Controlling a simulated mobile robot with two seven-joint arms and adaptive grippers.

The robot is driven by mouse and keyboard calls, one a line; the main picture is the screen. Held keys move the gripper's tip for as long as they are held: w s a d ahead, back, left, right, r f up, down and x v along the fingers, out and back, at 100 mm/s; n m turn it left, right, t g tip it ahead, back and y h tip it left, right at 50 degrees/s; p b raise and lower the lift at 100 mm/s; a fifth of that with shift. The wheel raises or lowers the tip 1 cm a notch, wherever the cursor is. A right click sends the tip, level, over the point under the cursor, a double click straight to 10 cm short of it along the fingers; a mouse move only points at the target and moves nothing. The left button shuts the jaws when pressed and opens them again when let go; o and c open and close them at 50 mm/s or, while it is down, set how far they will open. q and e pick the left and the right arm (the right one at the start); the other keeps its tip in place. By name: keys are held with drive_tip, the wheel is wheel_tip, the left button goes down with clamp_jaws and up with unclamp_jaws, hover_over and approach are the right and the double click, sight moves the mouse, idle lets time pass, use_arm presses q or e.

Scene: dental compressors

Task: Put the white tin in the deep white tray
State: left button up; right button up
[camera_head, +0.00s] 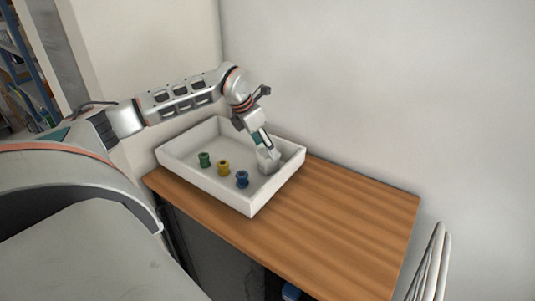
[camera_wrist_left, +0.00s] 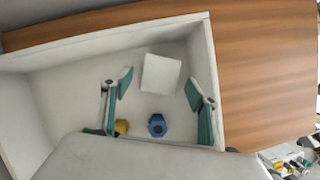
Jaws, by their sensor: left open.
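The deep white tray (camera_head: 232,191) sits on the wooden table against the wall; its rim also shows in the left wrist view (camera_wrist_left: 105,37). The white tin (camera_head: 268,160) is inside the tray near its right side. In the left wrist view the tin (camera_wrist_left: 161,74) looks like a plain white block. My left gripper (camera_head: 264,147) reaches down into the tray just over the tin. In the left wrist view its two teal fingers (camera_wrist_left: 160,88) are spread apart, one on each side of the tin, with gaps to it. My right gripper is not in view.
In the tray stand a green spool (camera_head: 204,159), a yellow spool (camera_head: 223,167) and a blue spool (camera_head: 242,179), left of the tin. The wooden table (camera_head: 345,215) is bare to the right of the tray. The wall is close behind.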

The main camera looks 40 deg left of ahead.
use_arm(q)
drive_tip(key=v, duration=0.8)
drive_tip(key=shift+s, duration=0.15)
